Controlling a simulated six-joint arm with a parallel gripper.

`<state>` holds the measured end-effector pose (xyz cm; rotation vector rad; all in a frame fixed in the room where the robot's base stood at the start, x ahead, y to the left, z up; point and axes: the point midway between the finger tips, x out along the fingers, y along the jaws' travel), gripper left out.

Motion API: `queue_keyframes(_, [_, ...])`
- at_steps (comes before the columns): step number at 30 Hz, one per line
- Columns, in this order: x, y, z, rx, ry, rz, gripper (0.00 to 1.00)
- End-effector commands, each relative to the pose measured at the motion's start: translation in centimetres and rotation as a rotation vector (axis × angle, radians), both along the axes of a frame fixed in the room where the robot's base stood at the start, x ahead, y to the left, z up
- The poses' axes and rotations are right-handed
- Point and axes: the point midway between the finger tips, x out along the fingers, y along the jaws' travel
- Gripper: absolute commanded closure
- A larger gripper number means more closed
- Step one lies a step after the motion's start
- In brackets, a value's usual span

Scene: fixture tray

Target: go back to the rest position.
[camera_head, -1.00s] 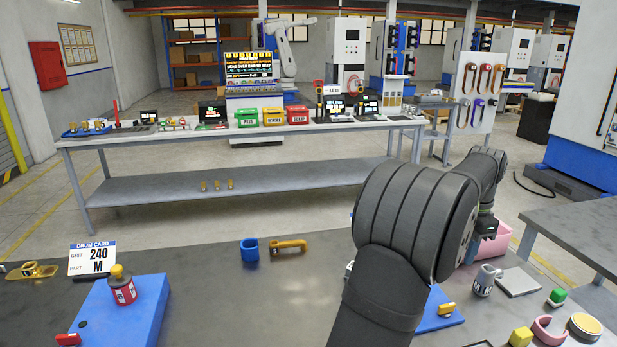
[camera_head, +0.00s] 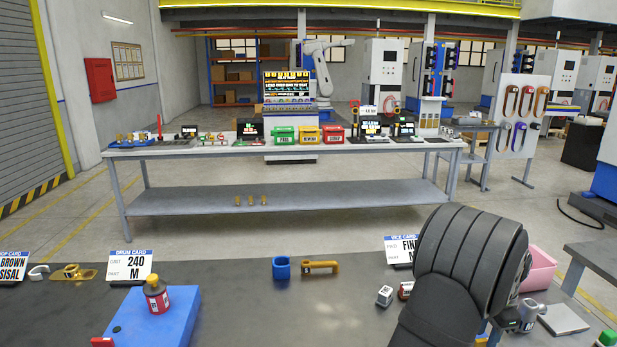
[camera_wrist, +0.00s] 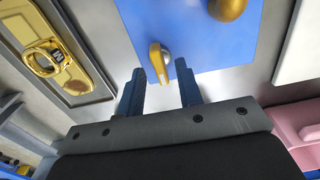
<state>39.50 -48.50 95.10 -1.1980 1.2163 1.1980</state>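My gripper (camera_wrist: 160,88) shows in the wrist view as two dark blue fingers, spread apart with nothing held between them. A yellow lever or knob (camera_wrist: 160,62) on a blue plate (camera_wrist: 205,45) appears beyond the fingertips, between them in the picture; whether it touches a finger I cannot tell. In the head view my dark arm stands at the right of the workbench (camera_head: 250,320) and hides my gripper and most of the blue plate.
The bench middle is fairly clear.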

Motion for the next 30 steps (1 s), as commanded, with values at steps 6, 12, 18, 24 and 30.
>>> queue_keyframes(6, [0.0, 0.0, -1.5, 0.001, 0.001, 0.0, 0.67])
queue_keyframes(12, [0.0, 0.0, -1.4, 0.0, 0.0, 0.008, 0.67])
queue_keyframes(18, [0.0, 0.0, -1.2, -0.001, -0.001, 0.006, 0.67])
queue_keyframes(24, [0.0, -0.1, 0.9, -0.003, -0.003, 0.0, 0.67])
queue_keyframes(30, [0.0, -0.1, 4.8, -0.003, -0.003, 0.0, 0.67])
